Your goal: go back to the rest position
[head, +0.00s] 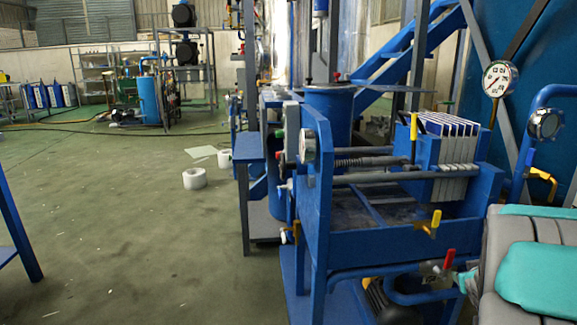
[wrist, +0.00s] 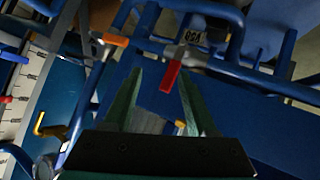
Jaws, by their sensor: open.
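My gripper (wrist: 160,76) shows in the wrist view with its two green fingers apart. It holds nothing that I can see. A red valve handle (wrist: 171,77) appears in the gap between the fingertips; I cannot tell how far beyond them it is or whether it touches. In the head view a red valve handle (head: 449,259) is at the lower right, beside a teal and grey part of my arm.
A blue filter press frame (head: 318,215) with white plates (head: 457,150) stands close ahead at right. Yellow handles (head: 436,219) and a gauge (head: 499,79) are near my arm. The green floor (head: 120,230) is open at left; white rolls (head: 194,178) lie there.

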